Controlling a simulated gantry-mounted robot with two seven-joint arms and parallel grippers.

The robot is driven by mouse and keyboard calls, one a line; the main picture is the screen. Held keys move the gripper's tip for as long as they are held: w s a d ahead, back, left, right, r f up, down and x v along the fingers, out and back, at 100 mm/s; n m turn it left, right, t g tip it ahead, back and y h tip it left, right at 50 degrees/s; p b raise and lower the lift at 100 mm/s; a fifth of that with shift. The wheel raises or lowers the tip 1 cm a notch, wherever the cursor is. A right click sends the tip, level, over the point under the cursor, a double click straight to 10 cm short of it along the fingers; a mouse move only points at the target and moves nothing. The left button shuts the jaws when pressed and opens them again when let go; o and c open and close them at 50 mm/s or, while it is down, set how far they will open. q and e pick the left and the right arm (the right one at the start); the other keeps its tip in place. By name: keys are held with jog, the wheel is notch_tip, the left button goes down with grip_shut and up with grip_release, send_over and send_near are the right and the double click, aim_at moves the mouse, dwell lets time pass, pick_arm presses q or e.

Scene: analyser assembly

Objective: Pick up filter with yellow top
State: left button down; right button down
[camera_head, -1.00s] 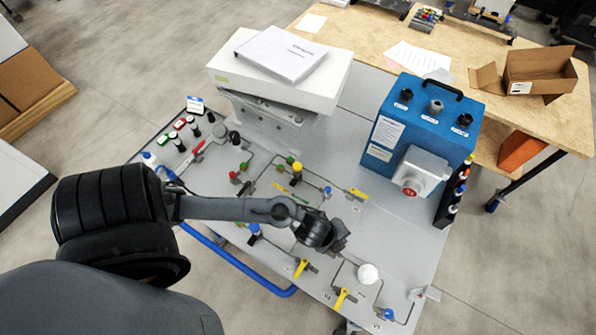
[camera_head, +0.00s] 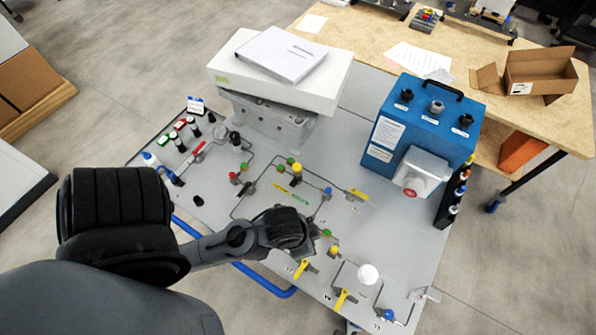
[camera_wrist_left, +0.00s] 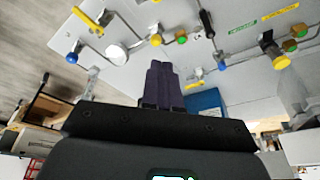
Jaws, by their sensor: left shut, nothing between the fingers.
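A filter with a yellow top (camera_head: 297,170) stands on the grey panel (camera_head: 350,225), a little above the middle of the head view. In the left wrist view the yellow-topped filter (camera_wrist_left: 274,50) shows at the upper right, apart from the fingers. My left gripper (camera_wrist_left: 161,68) is shut and empty, its dark fingers together. In the head view my left gripper (camera_head: 298,238) is below the filter, over the front part of the panel, with its fingers mostly hidden by the wrist. My right gripper is not in view.
Green and red knobs, grey pipes and yellow valve handles (camera_head: 342,298) surround the filter. A blue box (camera_head: 420,130) stands on the right, and a white box (camera_head: 330,85) at the back. A white round part (camera_head: 368,273) is at the front right.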

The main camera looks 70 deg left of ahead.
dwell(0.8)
pick_arm(q)
jog(key=c, duration=0.6)
grip_release()
